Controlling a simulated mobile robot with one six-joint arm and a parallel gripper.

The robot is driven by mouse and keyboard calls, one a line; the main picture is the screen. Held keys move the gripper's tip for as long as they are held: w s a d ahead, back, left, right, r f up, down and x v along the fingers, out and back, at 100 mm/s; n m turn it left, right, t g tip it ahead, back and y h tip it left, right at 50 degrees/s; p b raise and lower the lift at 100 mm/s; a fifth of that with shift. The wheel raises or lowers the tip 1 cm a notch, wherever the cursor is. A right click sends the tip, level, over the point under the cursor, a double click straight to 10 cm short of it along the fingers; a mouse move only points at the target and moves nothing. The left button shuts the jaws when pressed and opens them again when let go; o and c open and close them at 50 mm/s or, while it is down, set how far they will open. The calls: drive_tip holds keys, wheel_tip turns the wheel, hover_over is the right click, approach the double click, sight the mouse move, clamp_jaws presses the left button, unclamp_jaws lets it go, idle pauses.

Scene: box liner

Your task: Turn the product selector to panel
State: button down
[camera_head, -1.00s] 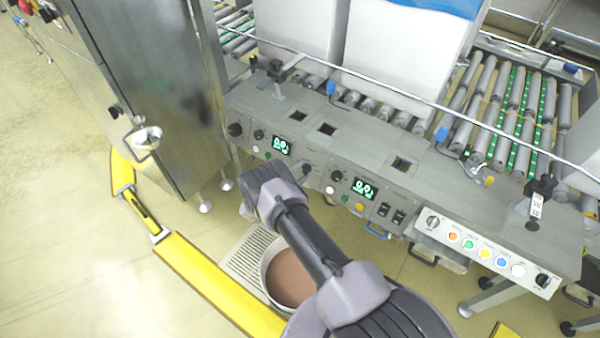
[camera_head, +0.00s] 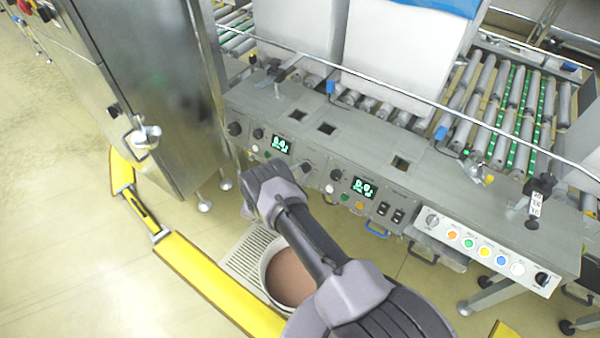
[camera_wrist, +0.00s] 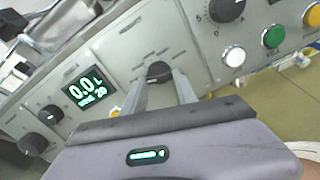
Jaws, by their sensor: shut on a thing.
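A black knob (camera_wrist: 159,71) sits on the grey control panel, right of a small lit display (camera_wrist: 88,90) in the wrist view. My gripper (camera_wrist: 160,84) is shut on this knob, with one finger on each side. The marks around the knob are too blurred to read, and its pointer is hidden. In the head view the knob shows (camera_head: 307,167) right of the left display (camera_head: 281,145). My gripper end (camera_head: 262,188) is in front of the panel there, and its fingertips are hard to make out.
Close by are another black knob (camera_wrist: 227,9), a white button (camera_wrist: 233,57), a green button (camera_wrist: 273,37) and left-hand knobs (camera_wrist: 48,115). A yellow rail (camera_head: 215,285) and a brown-filled round container (camera_head: 290,278) are below my arm. A steel cabinet (camera_head: 150,80) stands left.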

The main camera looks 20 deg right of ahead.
idle(0.3)
drive_tip(key=c, duration=1)
unclamp_jaws()
drive_tip(key=shift+o, duration=0.2)
drive_tip(key=p+v, duration=0.6)
drive_tip(key=v, duration=1.1)
drive_tip(key=shift+a, duration=0.2)
drive_tip(key=shift+r, duration=0.1)
